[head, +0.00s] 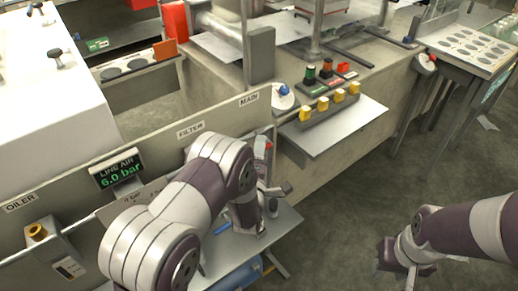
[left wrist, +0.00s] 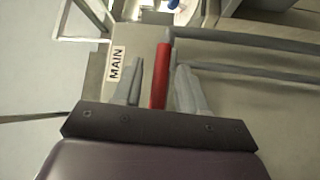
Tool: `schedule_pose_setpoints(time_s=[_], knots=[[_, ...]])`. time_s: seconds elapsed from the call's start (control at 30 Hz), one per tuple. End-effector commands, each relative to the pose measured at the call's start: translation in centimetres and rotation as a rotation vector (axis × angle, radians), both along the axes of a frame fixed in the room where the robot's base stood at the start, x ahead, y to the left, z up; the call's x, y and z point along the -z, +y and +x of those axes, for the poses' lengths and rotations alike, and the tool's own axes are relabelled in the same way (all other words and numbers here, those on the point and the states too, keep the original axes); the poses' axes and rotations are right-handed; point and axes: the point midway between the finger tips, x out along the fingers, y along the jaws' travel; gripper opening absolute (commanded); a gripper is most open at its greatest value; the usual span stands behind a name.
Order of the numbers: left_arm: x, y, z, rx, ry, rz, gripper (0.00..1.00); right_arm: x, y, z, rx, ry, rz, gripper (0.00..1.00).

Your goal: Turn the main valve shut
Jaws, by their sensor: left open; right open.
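The main valve's red lever handle (left wrist: 158,85) runs between the two fingers of my left gripper (left wrist: 160,68) in the left wrist view, beside the MAIN label (left wrist: 117,64). The fingers are apart, with a small gap visible on each side of the lever. In the head view a little of the red handle (head: 268,146) shows below the MAIN label (head: 249,99); my left arm hides much of the valve. My right gripper (head: 405,262) is open and empty over the floor at the lower right.
The line air display (head: 117,169) reads 6.0 bar. A FILTER label (head: 190,130) and an OILER label (head: 20,203) mark the same panel. A shelf with yellow blocks (head: 322,106) juts out right of the valve. Floor (head: 350,215) is clear between the arms.

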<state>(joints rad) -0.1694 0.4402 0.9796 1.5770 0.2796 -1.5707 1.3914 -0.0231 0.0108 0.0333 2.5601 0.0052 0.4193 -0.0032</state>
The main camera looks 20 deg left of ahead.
Motion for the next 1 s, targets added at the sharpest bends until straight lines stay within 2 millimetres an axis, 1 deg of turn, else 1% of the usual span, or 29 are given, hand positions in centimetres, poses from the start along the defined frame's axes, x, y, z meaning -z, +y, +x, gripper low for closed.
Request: schedule_pose_setpoints(time_s=[0.17,0.2,0.3,0.53,0.67,0.87,1.0], knots=[[0.0,0.0,0.0,0.000,0.000,0.000,0.42,0.0,0.0,0.0,0.000,0.000,0.000,0.43],[0.0,0.0,0.0,0.000,0.000,0.000,0.29,0.0,0.0,0.0,0.000,0.000,0.000,0.43],[0.0,0.0,0.0,0.000,0.000,0.000,0.00,0.0,0.0,0.0,0.000,0.000,0.000,0.43],[-0.1,0.0,0.0,0.000,0.005,0.004,0.00,-0.1,0.0,0.0,0.000,0.000,0.000,0.43],[-0.4,0.0,0.0,0.000,0.024,0.019,0.00,-0.6,0.0,0.0,0.000,0.000,0.000,0.43],[-1.2,0.0,0.0,0.000,0.103,0.081,0.00,-2.4,0.0,0.0,0.000,0.000,0.000,0.43],[-1.9,-0.1,0.1,0.001,0.193,0.150,0.00,-4.2,0.0,0.0,0.000,0.000,0.000,0.43]])
